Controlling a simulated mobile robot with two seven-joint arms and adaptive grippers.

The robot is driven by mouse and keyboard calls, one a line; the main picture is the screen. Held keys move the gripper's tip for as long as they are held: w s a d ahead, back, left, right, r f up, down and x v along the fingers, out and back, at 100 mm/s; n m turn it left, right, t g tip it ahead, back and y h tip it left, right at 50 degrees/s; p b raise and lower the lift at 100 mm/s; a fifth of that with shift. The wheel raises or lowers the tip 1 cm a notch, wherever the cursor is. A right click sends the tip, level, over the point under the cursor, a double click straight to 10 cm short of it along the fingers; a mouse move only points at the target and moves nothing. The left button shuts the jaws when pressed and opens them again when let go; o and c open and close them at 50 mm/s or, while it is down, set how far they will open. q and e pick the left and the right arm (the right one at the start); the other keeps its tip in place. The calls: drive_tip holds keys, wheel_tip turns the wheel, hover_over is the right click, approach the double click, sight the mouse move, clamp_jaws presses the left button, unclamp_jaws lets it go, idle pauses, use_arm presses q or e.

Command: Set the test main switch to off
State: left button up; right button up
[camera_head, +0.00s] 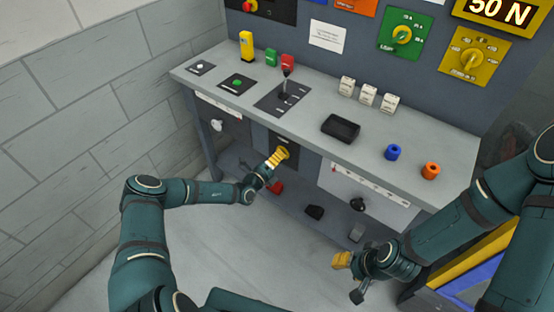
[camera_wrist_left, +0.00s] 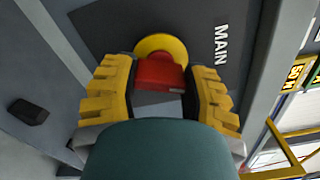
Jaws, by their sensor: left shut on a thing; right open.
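The main switch is a red knob (camera_wrist_left: 160,72) on a round yellow plate (camera_wrist_left: 161,46), beside the printed word MAIN on a dark panel in the left wrist view. In the head view it is on the bench front, mostly hidden by my left gripper (camera_head: 277,158). My left gripper, also in the left wrist view (camera_wrist_left: 160,95), has its yellow fingers on either side of the red knob and is shut on it. My right gripper (camera_head: 349,278) is open and empty, low in front of the bench at the right.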

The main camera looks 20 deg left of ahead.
use_arm(q)
drive_tip(key=shift+n+b, duration=0.45)
drive_tip(key=shift+n, duration=1.85)
drive_tip(key=o, duration=1.2)
drive_tip(key=v, duration=1.2)
